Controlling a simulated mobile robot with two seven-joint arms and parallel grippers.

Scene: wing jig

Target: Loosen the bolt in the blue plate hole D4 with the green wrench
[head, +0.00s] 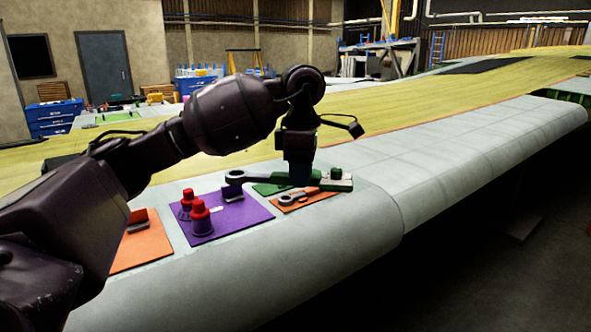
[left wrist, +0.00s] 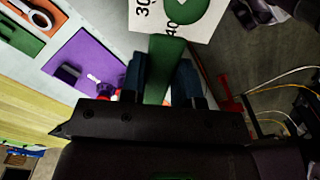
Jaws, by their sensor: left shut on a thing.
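My left gripper (head: 302,180) is shut on the green wrench (head: 340,181). It holds the wrench just over the mats on the wing's near edge. In the left wrist view, a green bar of the wrench (left wrist: 165,62) is between the blue finger pads of my left gripper (left wrist: 160,75). My right gripper is not in view.
A purple mat (head: 236,222) carries red-topped parts (head: 200,214). An orange mat (head: 313,203) with a small wrench (head: 291,199) lies near the gripper; a green mat (head: 266,189) is behind. Another orange mat (head: 150,250) is left. The grey wing surface (head: 450,150) at right is clear.

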